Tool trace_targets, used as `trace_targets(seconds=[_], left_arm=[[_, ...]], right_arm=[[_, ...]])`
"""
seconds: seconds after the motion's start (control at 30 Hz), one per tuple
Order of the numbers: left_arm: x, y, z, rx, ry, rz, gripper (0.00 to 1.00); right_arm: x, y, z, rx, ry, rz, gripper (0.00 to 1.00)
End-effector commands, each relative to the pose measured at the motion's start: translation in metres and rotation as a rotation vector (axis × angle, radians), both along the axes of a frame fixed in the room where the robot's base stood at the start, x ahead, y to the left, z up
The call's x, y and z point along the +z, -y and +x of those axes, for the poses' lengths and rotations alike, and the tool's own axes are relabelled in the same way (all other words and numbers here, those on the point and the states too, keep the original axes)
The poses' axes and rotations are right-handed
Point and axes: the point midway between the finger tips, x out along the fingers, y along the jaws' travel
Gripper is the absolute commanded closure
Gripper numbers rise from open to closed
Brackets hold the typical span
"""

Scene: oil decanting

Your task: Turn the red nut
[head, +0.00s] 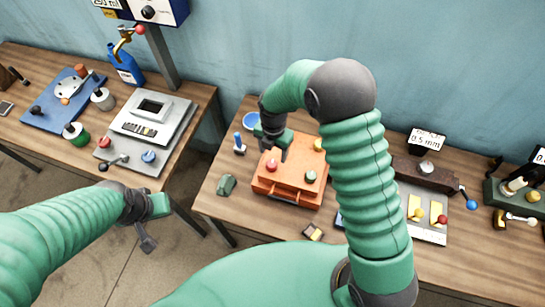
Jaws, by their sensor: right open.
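A small red knob-like piece, which looks like the red nut (271,165), sits on the front left part of an orange block (290,192). A green one (311,176) is to its right, and a yellow one (319,144) is at the back, partly hidden by my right arm. My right gripper (282,153) is open above the back left of the block, a little behind and right of the red nut. It does not appear to hold anything. My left gripper (147,241) hangs in front of the left table, away from the block; its jaws are too small to read.
The orange block stands on a wooden table (270,218). A blue round dish (251,120), a blue-handled piece (239,143) and a dark green block (227,185) lie to its left. A grey fixture (424,210) stands to the right. A floor gap separates the left table.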

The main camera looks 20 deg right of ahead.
Motion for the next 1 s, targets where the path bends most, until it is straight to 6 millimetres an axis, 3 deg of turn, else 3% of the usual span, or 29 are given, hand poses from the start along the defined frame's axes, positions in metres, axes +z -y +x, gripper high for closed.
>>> trace_targets(seconds=[0.1,0.3,0.63,1.0], left_arm=[[0.012,0.0,0.0,0.001,0.0,0.0,1.0],[0.019,0.0,0.0,0.001,0.001,0.0,1.0],[0.019,0.0,0.0,0.001,0.0,0.0,1.0],[0.019,0.0,0.0,0.001,0.0,0.0,1.0]], right_arm=[[-0.026,-0.001,-0.002,0.001,-0.004,-0.001,0.41],[-0.057,0.0,-0.002,0.0,0.002,0.001,0.41],[-0.065,0.001,-0.001,-0.001,0.002,0.002,0.42],[-0.064,0.0,-0.002,-0.001,0.002,0.001,0.9]])
